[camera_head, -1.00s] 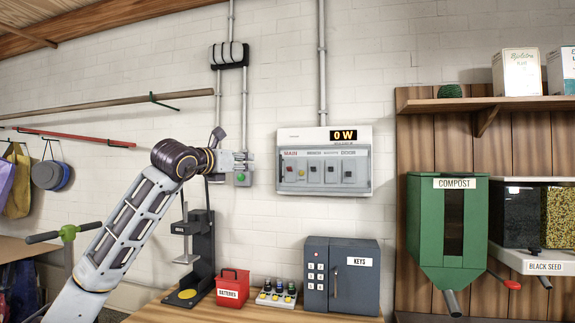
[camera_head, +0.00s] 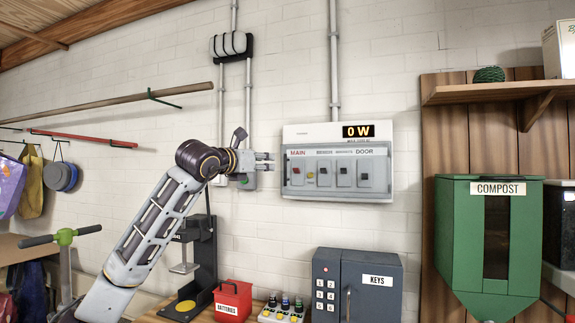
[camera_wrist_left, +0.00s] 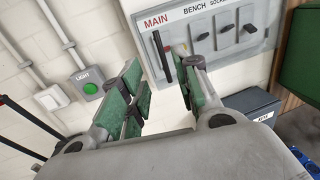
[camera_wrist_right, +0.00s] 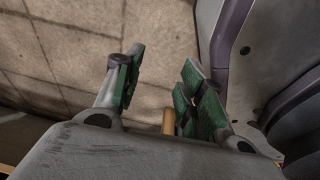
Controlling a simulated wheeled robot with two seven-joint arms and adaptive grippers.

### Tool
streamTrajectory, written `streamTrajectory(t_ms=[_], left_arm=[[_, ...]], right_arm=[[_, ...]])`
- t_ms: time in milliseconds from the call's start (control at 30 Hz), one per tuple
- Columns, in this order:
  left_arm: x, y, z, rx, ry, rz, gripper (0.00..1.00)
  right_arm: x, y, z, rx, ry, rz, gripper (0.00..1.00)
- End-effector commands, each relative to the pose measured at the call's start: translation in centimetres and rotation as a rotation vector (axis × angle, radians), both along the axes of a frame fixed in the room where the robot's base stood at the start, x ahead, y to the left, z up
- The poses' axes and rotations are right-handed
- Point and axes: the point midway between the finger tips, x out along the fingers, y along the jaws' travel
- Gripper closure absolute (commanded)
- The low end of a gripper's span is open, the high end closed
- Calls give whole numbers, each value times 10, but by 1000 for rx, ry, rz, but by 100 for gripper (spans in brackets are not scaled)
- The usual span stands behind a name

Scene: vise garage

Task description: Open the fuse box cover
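The fuse box (camera_head: 338,133) is a pale grey box on the white brick wall, with a 0 W display at its top. Its cover (camera_head: 338,197) appears down over a row of switches. My left gripper (camera_head: 268,162) is just left of the box, fingers pointing at its left side. In the left wrist view the left gripper (camera_wrist_left: 162,85) is open, and a dark upright bar (camera_wrist_left: 162,55) by the MAIN label shows between its fingers. Contact cannot be told. My right gripper (camera_wrist_right: 160,80) is open, off the head view, over a tiled floor.
A light switch with a green button (camera_wrist_left: 90,87) is left of the box. Below are a key cabinet (camera_head: 357,285), a red batteries box (camera_head: 232,300) and a black stand (camera_head: 203,250). A green compost bin (camera_head: 457,230) hangs at right. The wall around the box is mostly clear.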

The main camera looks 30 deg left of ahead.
Motion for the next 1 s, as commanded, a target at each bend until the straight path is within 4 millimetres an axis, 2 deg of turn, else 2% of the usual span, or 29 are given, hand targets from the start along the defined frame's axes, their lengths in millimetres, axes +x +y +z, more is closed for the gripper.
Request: streamTrajectory(t_ms=[467, 767, 1000], left_arm=[[5, 0, 1, -1, 1, 0, 68], [25, 1, 2, -2, 1, 0, 68], [44, 2, 2, -2, 1, 0, 68]], right_arm=[[-4, -2, 0, -3, 4, 0, 60], [-22, -11, 0, -11, 17, 5, 60], [-44, -27, -4, -27, 38, 7, 60]])
